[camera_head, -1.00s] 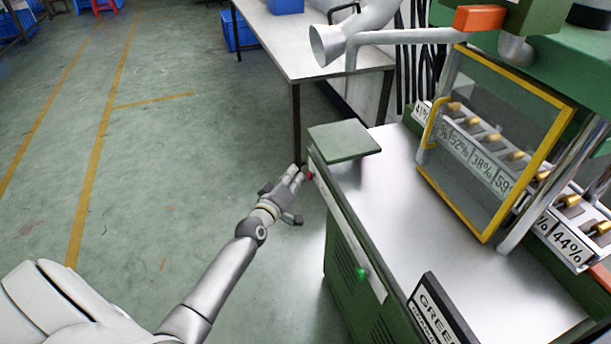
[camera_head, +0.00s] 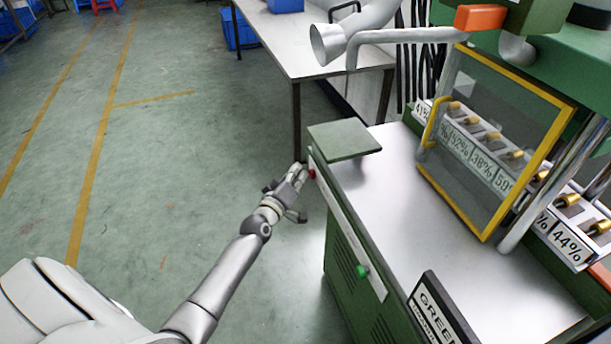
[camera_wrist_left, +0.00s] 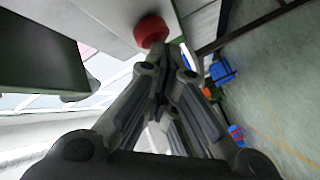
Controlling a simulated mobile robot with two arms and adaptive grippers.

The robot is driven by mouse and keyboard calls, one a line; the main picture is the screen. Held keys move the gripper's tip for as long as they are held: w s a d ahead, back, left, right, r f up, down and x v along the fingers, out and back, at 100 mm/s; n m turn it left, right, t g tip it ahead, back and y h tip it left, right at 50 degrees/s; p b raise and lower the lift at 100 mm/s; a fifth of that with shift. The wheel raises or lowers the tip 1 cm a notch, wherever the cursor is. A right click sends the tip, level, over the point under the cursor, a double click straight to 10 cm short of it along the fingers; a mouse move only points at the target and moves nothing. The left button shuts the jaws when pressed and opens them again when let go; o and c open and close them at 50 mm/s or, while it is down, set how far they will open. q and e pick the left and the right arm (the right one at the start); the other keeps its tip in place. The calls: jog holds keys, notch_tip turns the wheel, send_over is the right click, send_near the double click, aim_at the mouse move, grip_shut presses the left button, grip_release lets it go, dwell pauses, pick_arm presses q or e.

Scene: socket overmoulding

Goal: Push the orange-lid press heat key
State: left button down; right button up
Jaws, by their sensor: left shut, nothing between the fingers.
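The press (camera_head: 390,215) is a green machine with a pale metal top and an orange block (camera_head: 480,17) at its upper part. A red round key (camera_head: 312,174) sits at the far end of the pale strip on its left side. A green key (camera_head: 362,271) sits nearer on the same strip. My left gripper (camera_head: 301,169) is shut and empty, its tips right by the red key. In the left wrist view the red key (camera_wrist_left: 151,32) is just beyond the fingertips (camera_wrist_left: 171,58); I cannot tell whether they touch. My right gripper is not in view.
A green plate (camera_head: 344,139) juts out just above the red key. A yellow-framed clear guard (camera_head: 490,150) stands on the press top, with percentage labels behind it. A dark sign (camera_head: 438,312) stands at the near edge. The floor at left is open.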

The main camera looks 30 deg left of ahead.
pick_arm(q)
jog(key=shift+w+d, duration=0.1)
jog(key=shift+d, duration=0.1)
dwell(0.5)
jog(key=shift+w+d+r, duration=0.1)
jog(key=shift+w+d, duration=0.05)
jog(key=shift+d, duration=0.15)
dwell(0.4)
jog(key=shift+r, duration=0.1)
jog(key=shift+s+a+f, duration=0.15)
jog(key=shift+s+a, duration=0.85)
jog(key=shift+s, duration=0.1)
jog(key=shift+s+a+f, duration=0.1)
jog(key=shift+s+a, duration=0.9)
jog(key=shift+s, duration=0.1)
